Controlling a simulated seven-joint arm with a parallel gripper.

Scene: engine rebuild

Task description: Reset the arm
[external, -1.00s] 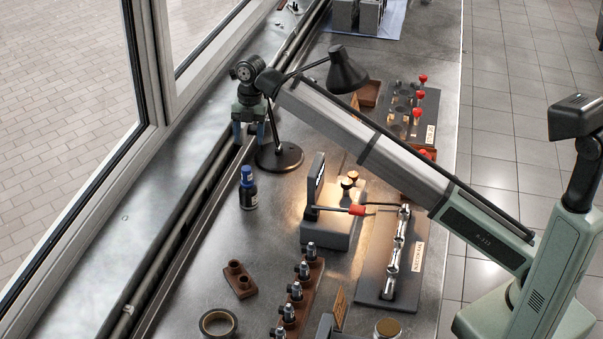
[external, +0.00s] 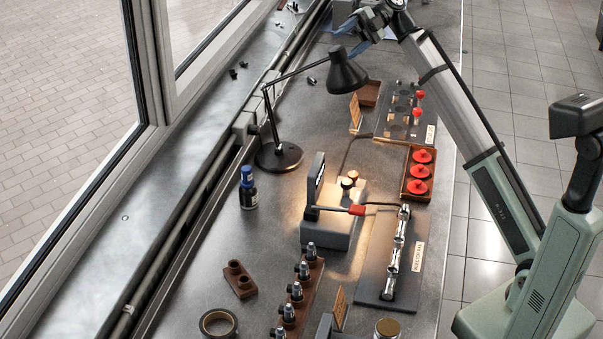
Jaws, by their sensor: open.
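My gripper (external: 348,44) is at the top middle of the external view, above the far part of the bench and beyond the desk lamp. Its blue fingers point down and to the left. They are apart, with nothing seen between them. My arm reaches up from its base at the lower right along the bench's right side.
The black desk lamp (external: 347,73) stands close in front of my gripper. A tray with red-topped parts (external: 420,172), a dark rack (external: 408,112), a gauge block (external: 330,232) and a shaft on a plate (external: 395,250) fill the right half. Windows line the left.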

